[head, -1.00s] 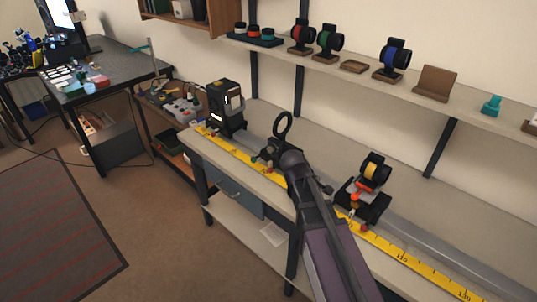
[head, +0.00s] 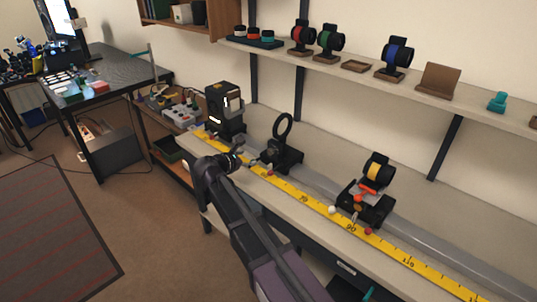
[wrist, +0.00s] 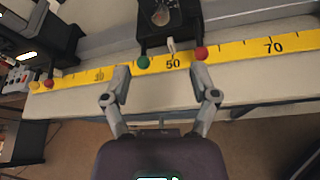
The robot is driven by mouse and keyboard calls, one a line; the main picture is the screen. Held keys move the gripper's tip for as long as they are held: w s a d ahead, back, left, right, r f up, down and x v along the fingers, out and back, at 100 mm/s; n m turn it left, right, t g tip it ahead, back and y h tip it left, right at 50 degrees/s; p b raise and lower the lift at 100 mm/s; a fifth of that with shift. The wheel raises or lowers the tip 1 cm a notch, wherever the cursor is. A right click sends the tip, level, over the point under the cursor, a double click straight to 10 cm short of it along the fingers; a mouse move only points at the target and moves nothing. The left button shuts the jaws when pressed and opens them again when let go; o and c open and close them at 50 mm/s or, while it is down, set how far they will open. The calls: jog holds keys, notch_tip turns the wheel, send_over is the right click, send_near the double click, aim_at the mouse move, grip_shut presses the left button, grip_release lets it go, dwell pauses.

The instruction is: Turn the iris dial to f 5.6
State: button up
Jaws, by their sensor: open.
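A black ring on a stand (head: 283,128) rises from a dark carriage (head: 287,160) on the rail. I cannot make out an iris dial or f-numbers. In the wrist view the carriage (wrist: 165,35) is at the top, with a green knob (wrist: 143,62), a red knob (wrist: 200,53) and a pale pointer (wrist: 171,45) between them near the 50 mark. My gripper (wrist: 160,76) is open and empty, its fingers spread below these knobs over the scale's front edge. In the head view my gripper (head: 245,160) is just left of the carriage, partly hidden by my wrist.
A yellow scale (head: 318,205) runs along the bench front. A wall shelf (head: 420,78) holds lens mounts. The bench between the carriages is clear.

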aim_at(269, 152)
jog(key=shift+d, duration=0.1)
jog(key=b+x, duration=0.5)
jog(key=x, duration=0.8)
jog(key=shift+w+d+f, duration=0.1)
jog(key=shift+w+f, duration=0.1)
jog(key=shift+w, duration=0.1)
grip_shut()
